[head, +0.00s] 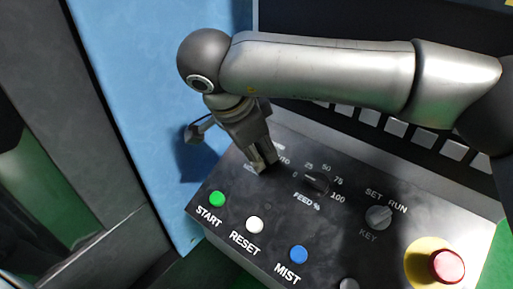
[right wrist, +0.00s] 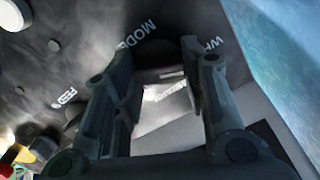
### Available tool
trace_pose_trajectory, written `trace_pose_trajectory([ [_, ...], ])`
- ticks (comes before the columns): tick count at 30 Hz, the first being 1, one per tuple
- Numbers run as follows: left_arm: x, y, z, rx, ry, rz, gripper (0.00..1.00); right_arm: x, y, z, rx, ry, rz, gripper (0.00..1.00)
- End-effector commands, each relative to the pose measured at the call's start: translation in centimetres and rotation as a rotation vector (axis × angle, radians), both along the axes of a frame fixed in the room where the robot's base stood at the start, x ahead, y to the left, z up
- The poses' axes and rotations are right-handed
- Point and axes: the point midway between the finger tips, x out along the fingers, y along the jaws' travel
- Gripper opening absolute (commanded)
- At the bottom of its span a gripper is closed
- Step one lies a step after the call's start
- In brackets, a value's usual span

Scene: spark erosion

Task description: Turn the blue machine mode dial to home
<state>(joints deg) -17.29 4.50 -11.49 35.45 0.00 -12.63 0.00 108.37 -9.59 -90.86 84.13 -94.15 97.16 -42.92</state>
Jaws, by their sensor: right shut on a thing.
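The control panel (head: 330,215) of the blue machine slopes across the head view. My right gripper (head: 264,162) reaches down to the panel's upper left, over the mode dial, and hides it there. In the right wrist view the dark mode dial (right wrist: 156,52) shows partly between my fingertips, beside the printed word MODE. The fingers of my right gripper (right wrist: 160,65) are shut on the dial, one on each side. The dial's pointer and the setting it points to are hidden or too dark to read. My left gripper is not in view.
The feed dial (head: 316,184) sits close right of the gripper, with the key switch (head: 379,217) farther right. Green start (head: 217,199), white reset (head: 254,223) and blue mist (head: 298,254) buttons line the front. A red emergency button (head: 446,266) stands at lower right.

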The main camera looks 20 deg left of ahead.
Motion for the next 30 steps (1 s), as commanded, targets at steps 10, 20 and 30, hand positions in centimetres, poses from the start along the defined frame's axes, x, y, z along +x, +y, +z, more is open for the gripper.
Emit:
trace_pose_trajectory([
  [10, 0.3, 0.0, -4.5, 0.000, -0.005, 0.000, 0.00, 0.0, 0.0, -0.6, 0.094, -0.036, -0.211, 0.15],
  [20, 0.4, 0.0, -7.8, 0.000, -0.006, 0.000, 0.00, 0.0, 0.0, -0.4, 0.203, -0.074, -0.460, 0.15],
  [30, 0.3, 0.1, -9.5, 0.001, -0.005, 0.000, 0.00, -0.1, 0.0, -0.2, 0.275, -0.099, -0.625, 0.15],
])
